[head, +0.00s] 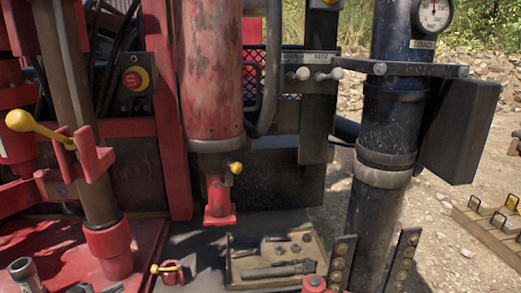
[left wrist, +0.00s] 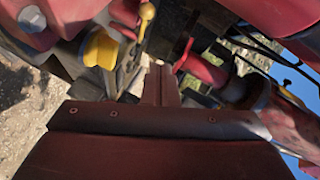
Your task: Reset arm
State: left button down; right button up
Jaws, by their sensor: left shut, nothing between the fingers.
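My left gripper (left wrist: 160,85) shows in the left wrist view as two narrow dark red fingers pressed together, with nothing between them. Its broad bolted body fills the bottom of that view. I cannot clearly pick it out from the red machinery in the head view. My right gripper is not in view. A dark control panel (head: 318,110) stands right of centre in the head view, with a plate labelled "ARM" (head: 321,58). Small pale lever knobs (head: 303,73) stick out below it. No gripper is seen touching them.
A thick red cylinder (head: 211,75) hangs at centre. A dark column (head: 392,120) with a load gauge (head: 432,15) stands right. A yellow-handled lever (head: 35,125) and red stop button (head: 135,79) are at left. A tool tray (head: 240,272) lies low; gravel (head: 450,240) is at right.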

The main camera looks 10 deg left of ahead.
pick_arm(q)
jog(key=s+d+f+n+g+y, duration=0.2)
jog(key=s+d+n+g, duration=0.3)
jog(key=s, duration=0.5)
jog(key=s+d+f+n+g+y, duration=0.25)
jog(key=s+d+n, duration=0.4)
jog(key=s, duration=0.35)
jog(key=s+d+f+n+g+y, duration=0.1)
jog(key=s+d+n+g+y, duration=0.15)
jog(key=s+d+n, duration=0.6)
jog(key=s+a+f+m+g, duration=0.1)
jog(key=a+f, duration=0.2)
jog(key=f, duration=1)
jog(key=s+a+f+m+g, duration=0.1)
jog(key=a+f, duration=0.2)
jog(key=f, duration=0.9)
jog(key=s+d+f+g, duration=0.1)
jog(key=s+f, duration=1.4)
jog(key=f, duration=0.1)
jog(key=shift+d+h, duration=0.25)
jog(key=shift+h, duration=0.15)
